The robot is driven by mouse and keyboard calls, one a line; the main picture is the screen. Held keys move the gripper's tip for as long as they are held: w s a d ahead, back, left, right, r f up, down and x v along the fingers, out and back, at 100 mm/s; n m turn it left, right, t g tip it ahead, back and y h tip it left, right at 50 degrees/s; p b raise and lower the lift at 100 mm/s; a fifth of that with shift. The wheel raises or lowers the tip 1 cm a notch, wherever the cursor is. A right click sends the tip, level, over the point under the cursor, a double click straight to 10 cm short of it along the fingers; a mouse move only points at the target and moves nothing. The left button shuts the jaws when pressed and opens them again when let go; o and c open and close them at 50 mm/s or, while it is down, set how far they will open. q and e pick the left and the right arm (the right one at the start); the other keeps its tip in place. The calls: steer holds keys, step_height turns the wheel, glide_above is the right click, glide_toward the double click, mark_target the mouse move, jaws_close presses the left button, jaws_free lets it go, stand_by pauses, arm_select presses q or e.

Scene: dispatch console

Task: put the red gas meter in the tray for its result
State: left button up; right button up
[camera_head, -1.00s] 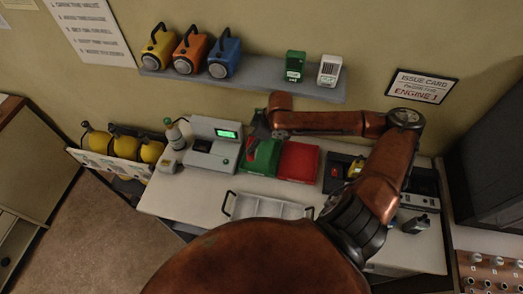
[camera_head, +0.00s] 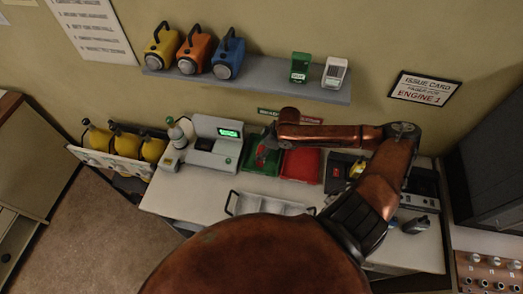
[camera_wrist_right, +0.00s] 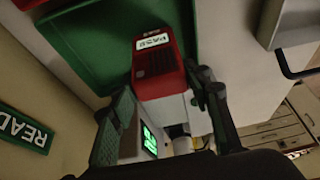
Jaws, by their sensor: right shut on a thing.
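The red gas meter (camera_wrist_right: 157,75) is between the fingers of my right gripper (camera_wrist_right: 163,90), which is shut on it. Its lit label appears to read PASS in the wrist view. In the head view the meter (camera_head: 262,155) shows as a small red shape below my right gripper (camera_head: 269,142), over the green tray (camera_head: 252,167). The green tray (camera_wrist_right: 90,45) lies behind the meter in the wrist view. Whether the meter touches the tray floor I cannot tell. A red tray (camera_head: 300,166) sits just right of the green one. My left gripper is not in view.
A test station with a green screen (camera_head: 228,133) stands left of the trays. A white divided tray (camera_head: 270,207) lies in front. A green READY sign (camera_wrist_right: 25,128) is near the trays. The shelf (camera_head: 270,88) above holds lamps and two small devices.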

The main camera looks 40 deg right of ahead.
steer(key=shift+f, duration=0.1)
steer(key=o, duration=1.3)
steer(key=shift+w+d+f, duration=0.1)
steer(key=shift+w, duration=0.05)
steer(key=shift+o, duration=0.9)
steer(key=shift+d+r, duration=0.15)
steer(key=shift+r, duration=0.3)
steer(key=v, duration=0.5)
steer(key=shift+f, duration=0.1)
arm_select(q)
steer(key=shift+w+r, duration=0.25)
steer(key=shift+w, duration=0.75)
arm_select(e)
steer(key=s+d, duration=0.7)
steer(key=s, duration=0.2)
steer(key=shift+s+f, duration=0.15)
steer(key=shift+s, duration=0.15)
